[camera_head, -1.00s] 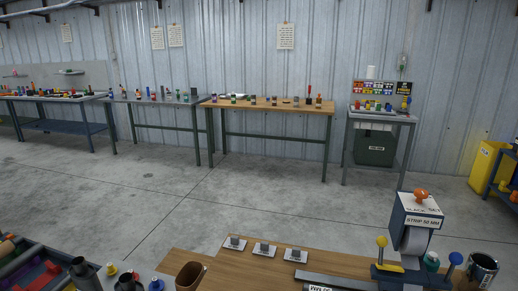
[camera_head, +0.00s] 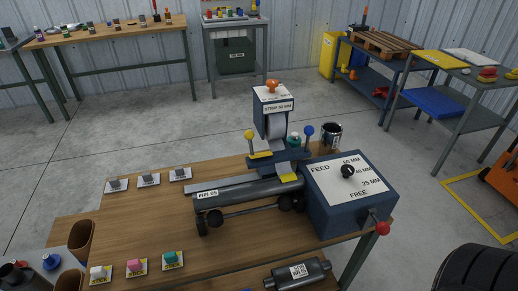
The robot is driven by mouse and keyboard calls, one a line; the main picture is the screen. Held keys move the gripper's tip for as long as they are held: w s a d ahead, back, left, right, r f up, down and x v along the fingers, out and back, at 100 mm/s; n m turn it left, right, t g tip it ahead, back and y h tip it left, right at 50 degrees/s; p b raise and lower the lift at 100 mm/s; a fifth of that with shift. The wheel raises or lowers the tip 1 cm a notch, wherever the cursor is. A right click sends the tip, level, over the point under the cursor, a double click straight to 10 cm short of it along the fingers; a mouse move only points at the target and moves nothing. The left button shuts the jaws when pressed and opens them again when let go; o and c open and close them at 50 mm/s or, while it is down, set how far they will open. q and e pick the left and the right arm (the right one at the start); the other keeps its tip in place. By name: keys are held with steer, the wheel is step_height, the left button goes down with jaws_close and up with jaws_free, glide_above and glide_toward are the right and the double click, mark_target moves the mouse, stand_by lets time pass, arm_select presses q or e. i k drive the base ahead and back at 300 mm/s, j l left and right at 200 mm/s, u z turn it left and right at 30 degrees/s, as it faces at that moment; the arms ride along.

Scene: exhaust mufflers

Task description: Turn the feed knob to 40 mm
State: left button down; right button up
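The feed knob (camera_head: 347,171) is a small black knob on the white top plate of a dark blue box (camera_head: 335,215) at the right end of the wooden bench. The plate (camera_head: 335,188) reads FEED, with marks that look like 60 MM, 40 MM, 25 MM and FREE around the knob. Which mark the knob points to is too small to tell. A red ball handle (camera_head: 382,228) sticks out of the box's front right. Neither of my grippers shows in the view.
A strip dispenser (camera_head: 273,100) labelled STRIP 50 MM and a roller bed (camera_head: 250,195) stand left of the box. A muffler (camera_head: 298,273) lies at the bench's front edge. A metal can (camera_head: 331,135) stands behind. Open bench surface (camera_head: 140,215) lies to the left.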

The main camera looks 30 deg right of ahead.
mark_target(347, 171)
steer(key=z, duration=1.7)
